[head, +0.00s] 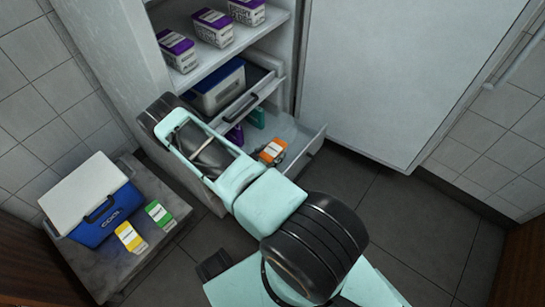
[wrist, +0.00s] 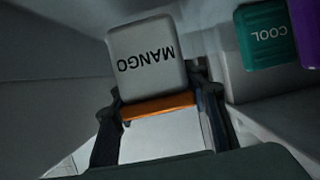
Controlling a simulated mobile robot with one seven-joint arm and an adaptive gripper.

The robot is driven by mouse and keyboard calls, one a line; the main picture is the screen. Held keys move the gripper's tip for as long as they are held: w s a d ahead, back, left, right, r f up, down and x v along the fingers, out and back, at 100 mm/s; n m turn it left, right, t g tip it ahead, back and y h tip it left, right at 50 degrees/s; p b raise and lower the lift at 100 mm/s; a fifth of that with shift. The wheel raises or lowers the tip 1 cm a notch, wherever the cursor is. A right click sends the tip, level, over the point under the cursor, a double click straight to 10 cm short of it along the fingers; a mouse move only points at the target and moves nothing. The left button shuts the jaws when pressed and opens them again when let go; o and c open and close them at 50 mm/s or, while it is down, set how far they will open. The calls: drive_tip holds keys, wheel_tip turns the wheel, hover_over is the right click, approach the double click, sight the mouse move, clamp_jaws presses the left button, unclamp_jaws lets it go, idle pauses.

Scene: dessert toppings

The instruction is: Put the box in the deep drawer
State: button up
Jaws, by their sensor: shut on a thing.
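The box is orange and white and shows in the head view (head: 272,151) at the right end of the open lower drawer. In the wrist view its white MANGO face (wrist: 147,60) is upside down, with an orange edge below. My gripper (wrist: 158,95) is shut on the box, a finger on each side. Whether the box touches the drawer floor cannot be told.
A teal box (wrist: 265,45) and a purple box (wrist: 308,30) stand in the drawer beside mine. A blue and white container (head: 218,90) sits above, behind a handled drawer front. The open fridge door (head: 400,75) is at right. A cooler (head: 92,205) stands on a low table at left.

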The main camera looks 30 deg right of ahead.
sight(264, 161)
drive_tip(key=shift+f, duration=1)
drive_tip(key=shift+f, duration=0.6)
drive_tip(key=o, duration=1.4)
drive_tip(key=shift+r, duration=0.1)
drive_tip(key=shift+a+r, duration=0.1)
drive_tip(key=shift+r, duration=0.55)
drive_tip(key=p+v, duration=0.2)
drive_tip(key=v, duration=0.5)
drive_tip(key=shift+s+a+f, duration=0.1)
drive_tip(key=shift+a, duration=0.05)
